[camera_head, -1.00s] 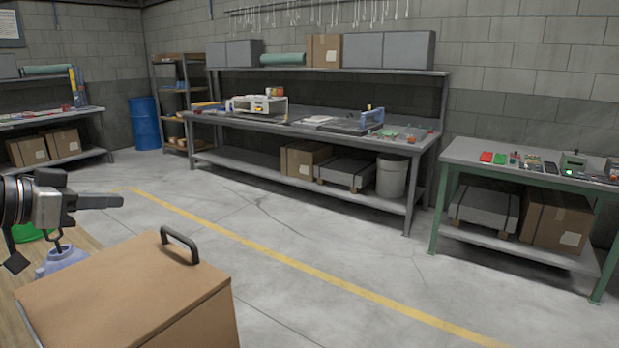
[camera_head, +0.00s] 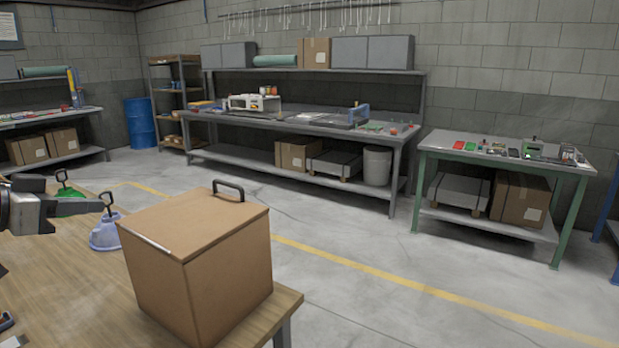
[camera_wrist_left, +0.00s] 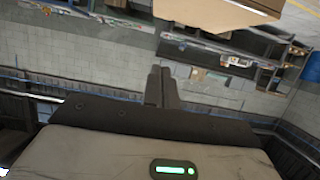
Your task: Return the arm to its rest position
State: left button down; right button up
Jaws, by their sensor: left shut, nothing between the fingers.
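My left gripper (camera_head: 92,206) comes in from the left edge of the head view above the wooden table. Its fingers are shut with nothing between them; they also show shut and empty in the left wrist view (camera_wrist_left: 162,88). A pale purple hood (camera_head: 106,236) with a black hooked handle stands on the table just beyond and below the fingertips. A green hood (camera_head: 70,192) with a similar black handle lies behind the gripper, partly hidden by it. My right gripper is not in view.
A brown box (camera_head: 200,262) with a black top handle stands at the right end of the wooden table (camera_head: 75,272). It also shows at the top of the left wrist view (camera_wrist_left: 215,12). Workbenches line the back wall. Open floor lies between.

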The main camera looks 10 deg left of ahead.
pick_arm(q)
jog(key=d+f+m+h, duration=0.1)
jog(key=d+f, duration=0.4)
jog(key=f, duration=0.3)
jog(key=d+f+g+h, duration=0.1)
jog(key=d+f, duration=0.3)
jog(key=f, duration=0.3)
jog(key=d+f+m, duration=0.1)
jog(key=d+f, duration=0.4)
jog(key=f, duration=0.3)
jog(key=s+d+f+n+g+y, duration=0.1)
jog(key=s+d+f+y, duration=0.1)
jog(key=s+d+f, duration=0.5)
jog(key=s+d+f+n+g+y, duration=0.1)
jog(key=s+d+f+n+y, duration=0.1)
jog(key=s+d+f, duration=0.6)
notch_tip(320, 180, down, 4)
jog(key=shift+s+f, duration=0.2)
jog(key=shift+s, duration=0.25)
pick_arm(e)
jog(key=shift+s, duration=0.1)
